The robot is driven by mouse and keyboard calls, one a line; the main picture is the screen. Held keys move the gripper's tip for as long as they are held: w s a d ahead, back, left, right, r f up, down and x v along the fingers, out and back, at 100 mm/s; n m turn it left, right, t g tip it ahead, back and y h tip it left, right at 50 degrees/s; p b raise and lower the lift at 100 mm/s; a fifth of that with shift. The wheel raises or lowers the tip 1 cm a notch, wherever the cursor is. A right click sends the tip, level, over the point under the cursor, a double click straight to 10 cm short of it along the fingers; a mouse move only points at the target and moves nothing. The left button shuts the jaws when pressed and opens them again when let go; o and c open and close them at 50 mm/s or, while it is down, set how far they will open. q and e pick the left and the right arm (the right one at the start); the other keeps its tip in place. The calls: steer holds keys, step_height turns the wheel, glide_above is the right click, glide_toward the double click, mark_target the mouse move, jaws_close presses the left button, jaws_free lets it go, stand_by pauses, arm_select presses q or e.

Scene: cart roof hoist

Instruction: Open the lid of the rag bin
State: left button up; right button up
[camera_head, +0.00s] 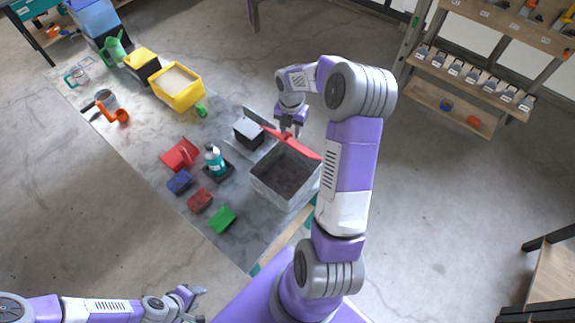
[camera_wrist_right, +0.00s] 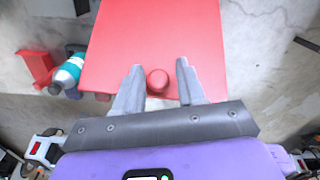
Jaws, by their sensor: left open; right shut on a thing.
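The rag bin (camera_head: 285,195) is a grey, square, open-topped box near the right edge of the table. Its inside shows, dark brown at the bottom. Its red lid (camera_head: 297,146) is raised and shows nearly edge-on along the bin's far side. In the right wrist view the lid is a broad red panel (camera_wrist_right: 155,45) with a round red knob (camera_wrist_right: 157,81). My right gripper (camera_head: 289,128) is at the lid, its fingers (camera_wrist_right: 157,85) on either side of the knob, shut on it. My left gripper (camera_head: 192,296) is open and empty, off the table's near side.
A grey-topped black box (camera_head: 248,130) stands beside the bin. A teal bottle (camera_head: 214,160), a red dustpan (camera_head: 180,153) and blue, red and green blocks are to the left. A yellow tub (camera_head: 177,88) stands farther back. Shelves (camera_head: 470,80) are at the right.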

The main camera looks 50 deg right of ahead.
steer(key=shift+s+d, duration=0.15)
steer(key=shift+s, duration=0.1)
steer(key=shift+d+r+p, duration=0.25)
steer(key=shift+d+p, duration=0.4)
steer(key=shift+d, duration=0.05)
steer(key=shift+w+d+r+p, duration=0.1)
steer(key=shift+d+r+p, duration=0.15)
steer(key=shift+d+p, duration=0.45)
steer(key=shift+w+d+r+p, duration=0.1)
steer(key=shift+d+r+p, duration=0.2)
steer(key=shift+d, duration=0.8)
steer(key=shift+w+d, duration=0.2)
steer(key=shift+d, duration=2.45)
